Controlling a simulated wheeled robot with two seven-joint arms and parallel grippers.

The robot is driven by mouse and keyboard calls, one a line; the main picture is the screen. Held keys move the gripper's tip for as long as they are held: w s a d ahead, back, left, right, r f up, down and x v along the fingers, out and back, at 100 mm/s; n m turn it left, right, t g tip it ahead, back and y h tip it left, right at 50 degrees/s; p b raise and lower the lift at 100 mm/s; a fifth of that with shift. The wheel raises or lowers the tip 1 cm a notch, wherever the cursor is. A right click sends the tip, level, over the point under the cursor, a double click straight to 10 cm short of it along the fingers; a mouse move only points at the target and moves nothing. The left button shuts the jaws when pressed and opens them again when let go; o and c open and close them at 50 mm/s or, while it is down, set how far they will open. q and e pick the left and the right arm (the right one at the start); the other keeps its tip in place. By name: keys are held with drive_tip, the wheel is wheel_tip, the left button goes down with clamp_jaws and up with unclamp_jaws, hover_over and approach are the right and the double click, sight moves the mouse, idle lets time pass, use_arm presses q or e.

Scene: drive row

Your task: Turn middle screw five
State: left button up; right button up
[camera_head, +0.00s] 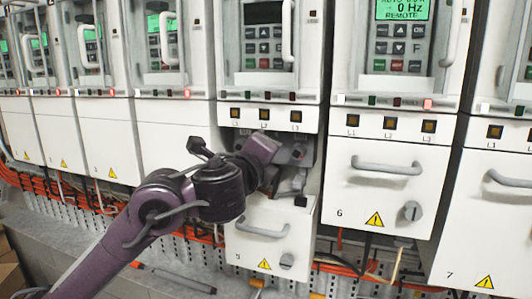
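Drive five (269,117) stands in the centre with a dark screen. Its lower cover (270,235) sits lower than the neighbours' covers and leaves an open compartment (300,150) beneath the L1, L2 and L3 markers. My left arm comes in from the lower left and its wrist ends at this compartment. My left gripper (274,172) is at the opening, mostly hidden behind the purple wrist, so I cannot tell its fingers' state. The middle screw cannot be made out; the wrist covers the middle of the compartment. My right gripper is not in view.
Drive six's closed cover (380,187) with handle and knob is to the right, and cover seven (490,225) is farther right. Plain closed covers (108,145) are on the left. Orange cables (60,188) and a screwdriver-like tool (180,279) lie below.

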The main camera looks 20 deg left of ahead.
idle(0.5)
use_arm(q)
drive_tip(key=o, duration=0.7)
drive_tip(key=s+p, duration=0.2)
drive_tip(key=s, duration=0.5)
drive_tip(key=shift+s+a+p, duration=0.1)
drive_tip(key=shift+s+p, duration=0.25)
drive_tip(key=shift+p, duration=0.05)
drive_tip(key=shift+f, duration=0.1)
